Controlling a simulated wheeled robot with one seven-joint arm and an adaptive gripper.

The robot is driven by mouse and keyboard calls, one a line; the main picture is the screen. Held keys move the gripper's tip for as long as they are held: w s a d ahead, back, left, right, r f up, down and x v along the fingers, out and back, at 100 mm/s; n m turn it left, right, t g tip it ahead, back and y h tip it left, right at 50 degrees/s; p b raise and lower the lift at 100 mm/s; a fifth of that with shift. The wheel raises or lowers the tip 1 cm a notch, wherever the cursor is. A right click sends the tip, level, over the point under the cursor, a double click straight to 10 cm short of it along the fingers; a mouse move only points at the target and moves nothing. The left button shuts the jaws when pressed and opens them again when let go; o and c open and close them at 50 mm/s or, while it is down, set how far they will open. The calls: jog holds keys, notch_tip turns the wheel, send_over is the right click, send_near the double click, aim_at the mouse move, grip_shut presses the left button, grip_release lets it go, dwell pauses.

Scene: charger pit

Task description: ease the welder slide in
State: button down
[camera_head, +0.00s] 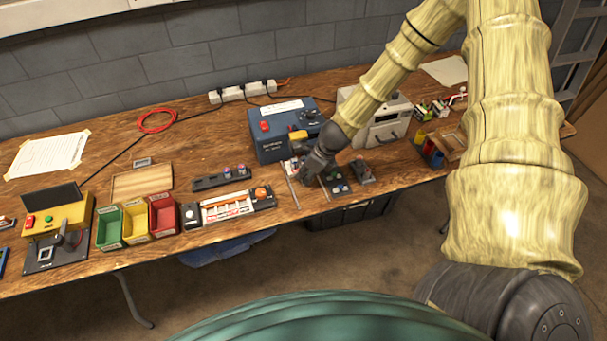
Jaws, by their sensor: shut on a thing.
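The blue box with a red knob (268,147), which looks like the welder, stands at the back middle of the wooden bench. My gripper (312,172) points down at its front right and appears shut on a small part there, likely the welder slide. The gripper's dark body hides most of that part and the fingertips. A thin pale strip (293,192) runs forward from under the gripper. How far the slide stands out of the box cannot be told.
Right of my gripper lie a small dark board (338,185) and a dark block (362,172). A beige device (385,130) stands behind. Left are a long tray (225,207), a black rack (222,178) and green (109,228), yellow (136,220) and red (164,215) bins.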

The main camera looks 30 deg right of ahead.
jog(key=shift+w+d+r, duration=0.1)
jog(key=shift+w, duration=0.15)
jog(key=c, duration=1.4)
grip_release()
jog(key=shift+o, duration=0.5)
jog(key=shift+s+r, duration=0.1)
jog(key=v, duration=1.1)
jog(key=shift+s+d+r, duration=0.1)
jog(key=shift+d+r, duration=0.05)
jog(key=shift+r, duration=0.05)
